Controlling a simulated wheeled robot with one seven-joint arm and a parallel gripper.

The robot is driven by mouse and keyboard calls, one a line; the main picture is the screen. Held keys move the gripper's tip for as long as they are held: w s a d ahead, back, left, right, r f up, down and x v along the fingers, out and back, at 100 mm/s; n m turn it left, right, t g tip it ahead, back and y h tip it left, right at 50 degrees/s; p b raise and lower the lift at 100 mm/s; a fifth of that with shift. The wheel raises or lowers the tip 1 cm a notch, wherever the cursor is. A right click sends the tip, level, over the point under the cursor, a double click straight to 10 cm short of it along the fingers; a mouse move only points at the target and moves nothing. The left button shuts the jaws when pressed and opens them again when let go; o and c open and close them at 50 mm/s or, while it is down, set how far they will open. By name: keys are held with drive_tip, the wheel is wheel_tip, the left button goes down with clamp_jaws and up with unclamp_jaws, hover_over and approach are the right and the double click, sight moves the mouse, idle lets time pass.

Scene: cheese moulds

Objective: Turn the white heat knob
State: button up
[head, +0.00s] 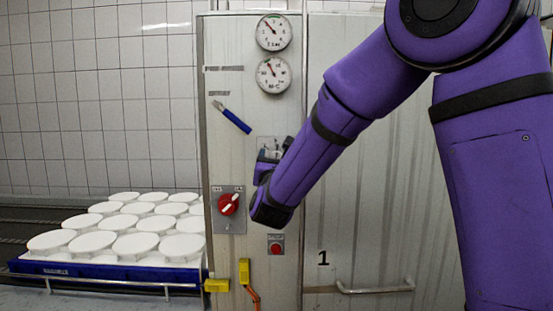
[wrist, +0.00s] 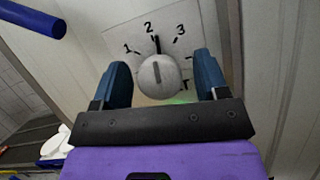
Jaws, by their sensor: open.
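The white heat knob (wrist: 158,76) shows in the wrist view on a pale plate marked with numbers 1, 2 and 3. Its pointer line stands close to upright, near the 2. My gripper (wrist: 166,80) is open, with one blue finger on each side of the knob; I cannot tell whether either finger touches it.
A red switch (head: 228,204) sits lower left of my gripper, and a red button (head: 276,247) below. Two gauges (head: 273,74) are above. A blue-handled tool (head: 232,118) is at upper left. A blue tray (head: 105,273) of white moulds stands left. A door handle (head: 375,288) is lower right.

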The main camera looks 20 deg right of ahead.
drive_tip(key=v, duration=1)
drive_tip(key=shift+d, duration=0.15)
drive_tip(key=s+d+m+g+h, duration=0.3)
drive_tip(key=s+d+m+g, duration=0.25)
drive_tip(key=d, duration=0.25)
drive_tip(key=s+d+m+g+h, duration=0.3)
drive_tip(key=s+d+m+g, duration=0.1)
drive_tip(key=d+m+g, duration=0.25)
drive_tip(key=s+d+f+m+g+y, duration=0.1)
drive_tip(key=s+d+m+g+y, duration=0.15)
drive_tip(key=s+m, duration=0.2)
drive_tip(key=s+d+f+m+g+y, duration=0.2)
drive_tip(key=s+m+g, duration=0.15)
drive_tip(key=s, duration=0.25)
drive_tip(key=s+a+m+t+y, duration=0.2)
drive_tip(key=s+a+m+y, duration=0.6)
drive_tip(key=m+y, duration=0.1)
drive_tip(key=shift+s+a+m+t+y, duration=0.2)
drive_tip(key=shift+a+m+t+y, duration=0.1)
drive_tip(key=shift+a+m+y, duration=0.15)
drive_tip(key=shift+o, duration=0.2)
drive_tip(key=shift+d+f, duration=0.1)
idle(1.2)
